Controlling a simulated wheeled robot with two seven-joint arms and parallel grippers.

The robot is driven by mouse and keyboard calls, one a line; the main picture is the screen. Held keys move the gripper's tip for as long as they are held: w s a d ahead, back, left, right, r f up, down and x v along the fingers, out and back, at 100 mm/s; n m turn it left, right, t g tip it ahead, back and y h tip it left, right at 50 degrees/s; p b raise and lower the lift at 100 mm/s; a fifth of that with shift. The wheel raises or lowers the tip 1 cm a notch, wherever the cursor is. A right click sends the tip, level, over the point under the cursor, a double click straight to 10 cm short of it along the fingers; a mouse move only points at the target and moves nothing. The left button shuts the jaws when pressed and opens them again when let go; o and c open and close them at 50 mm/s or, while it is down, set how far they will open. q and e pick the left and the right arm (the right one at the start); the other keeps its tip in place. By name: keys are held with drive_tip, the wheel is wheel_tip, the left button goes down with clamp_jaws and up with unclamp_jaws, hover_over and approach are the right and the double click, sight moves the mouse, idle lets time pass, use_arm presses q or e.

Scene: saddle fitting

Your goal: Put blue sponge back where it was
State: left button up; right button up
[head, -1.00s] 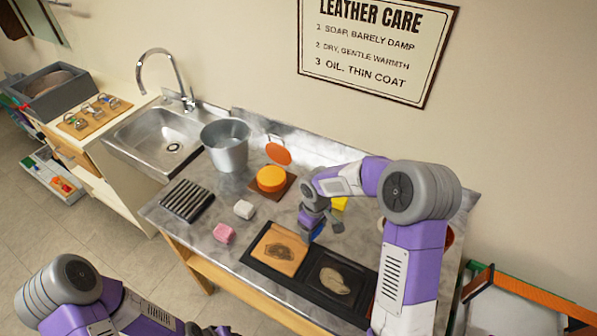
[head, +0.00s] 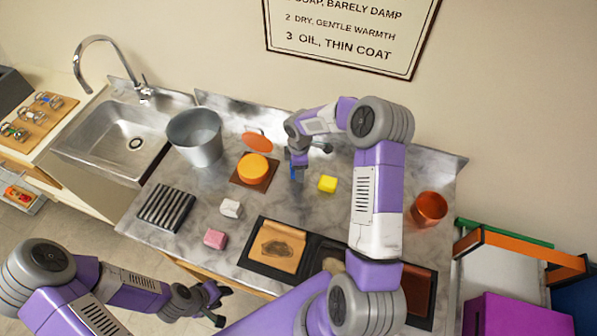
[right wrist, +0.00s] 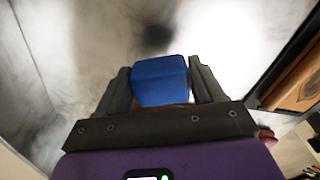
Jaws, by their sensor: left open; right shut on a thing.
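My right gripper (head: 297,168) is shut on the blue sponge (head: 297,175) over the back of the marble counter, left of a yellow sponge (head: 327,184). In the right wrist view the blue sponge (right wrist: 161,80) sits between both fingers of the right gripper (right wrist: 163,72). I cannot tell whether the sponge touches the counter. A white sponge (head: 231,208) and a pink sponge (head: 215,239) lie toward the front left. My left gripper (head: 212,300) is open and empty, in front of the counter.
A black tray (head: 262,267) with leather pieces lies in front, partly behind my right arm. A copper bowl (head: 429,208) stands right.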

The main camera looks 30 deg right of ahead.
drive_tip(key=shift+f, duration=1.7)
drive_tip(key=shift+f, duration=0.15)
drive_tip(key=o, duration=1)
wheel_tip(320, 180, up, 12)
drive_tip(key=shift+r, duration=0.2)
